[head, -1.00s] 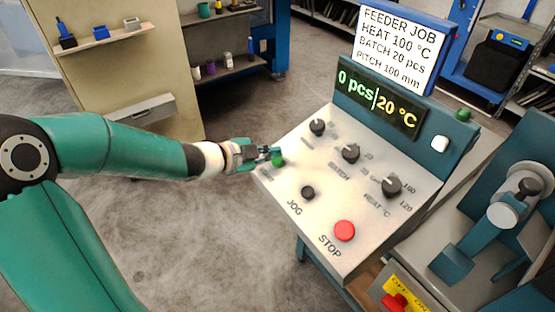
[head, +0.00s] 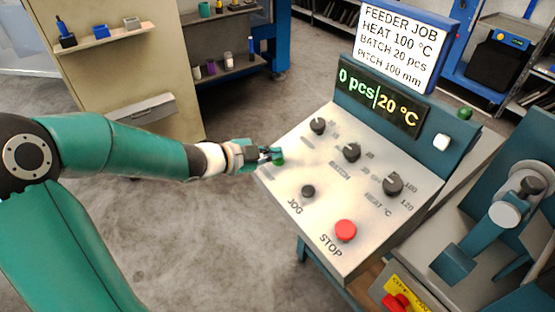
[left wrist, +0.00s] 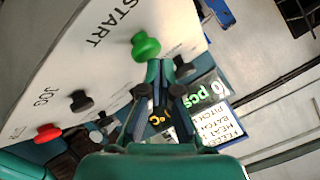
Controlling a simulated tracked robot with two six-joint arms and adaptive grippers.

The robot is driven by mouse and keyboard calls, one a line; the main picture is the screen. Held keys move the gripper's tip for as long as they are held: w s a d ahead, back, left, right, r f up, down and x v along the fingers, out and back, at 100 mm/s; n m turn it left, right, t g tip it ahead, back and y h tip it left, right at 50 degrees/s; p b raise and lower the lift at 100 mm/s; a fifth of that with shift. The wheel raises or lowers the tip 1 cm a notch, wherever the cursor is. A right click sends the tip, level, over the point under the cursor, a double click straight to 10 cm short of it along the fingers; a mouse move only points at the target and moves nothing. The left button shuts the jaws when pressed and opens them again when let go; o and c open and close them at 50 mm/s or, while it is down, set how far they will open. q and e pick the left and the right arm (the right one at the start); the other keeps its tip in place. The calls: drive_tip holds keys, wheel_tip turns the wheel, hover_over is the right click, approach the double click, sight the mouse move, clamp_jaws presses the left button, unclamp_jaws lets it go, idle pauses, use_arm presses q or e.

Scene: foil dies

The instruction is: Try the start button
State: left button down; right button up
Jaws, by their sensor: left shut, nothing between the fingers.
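The green start button (head: 278,159) sits at the left corner of the sloped control panel (head: 300,225). In the left wrist view the green button (left wrist: 145,46) stands beside the word START. My left gripper (head: 270,155) is shut and empty, its fingertips right at the button. In the left wrist view the shut fingertips (left wrist: 160,66) are just below the button and seem to overlap its edge; I cannot tell if they touch or press it. The display (head: 378,97) reads 0 pcs and 20 °C. My right gripper is not in view.
The panel also carries a black JOG button (head: 308,191), a red STOP button (head: 345,230) and several black knobs, one being the HEAT knob (head: 392,184). A job sign (head: 400,48) reads heat 100 °C, batch 20 pcs, pitch 100 mm. Floor left of the panel is clear.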

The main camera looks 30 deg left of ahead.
use_arm(q)
drive_tip(key=shift+w+f+b, duration=0.1)
drive_tip(key=shift+f+b, duration=0.4)
drive_tip(key=shift+f, duration=0.05)
idle(0.8)
drive_tip(key=shift+r, duration=0.1)
drive_tip(key=shift+s+r+p, duration=0.25)
drive_tip(key=shift+r+p, duration=0.6)
drive_tip(key=shift+p, duration=0.15)
drive_tip(key=r+p, duration=0.1)
drive_tip(key=s+r+p, duration=0.1)
drive_tip(key=r+p, duration=0.2)
drive_tip(key=p, duration=0.1)
drive_tip(key=shift+s+a+r, duration=0.2)
drive_tip(key=shift+a+r, duration=0.1)
drive_tip(key=shift+r, duration=0.1)
idle(0.6)
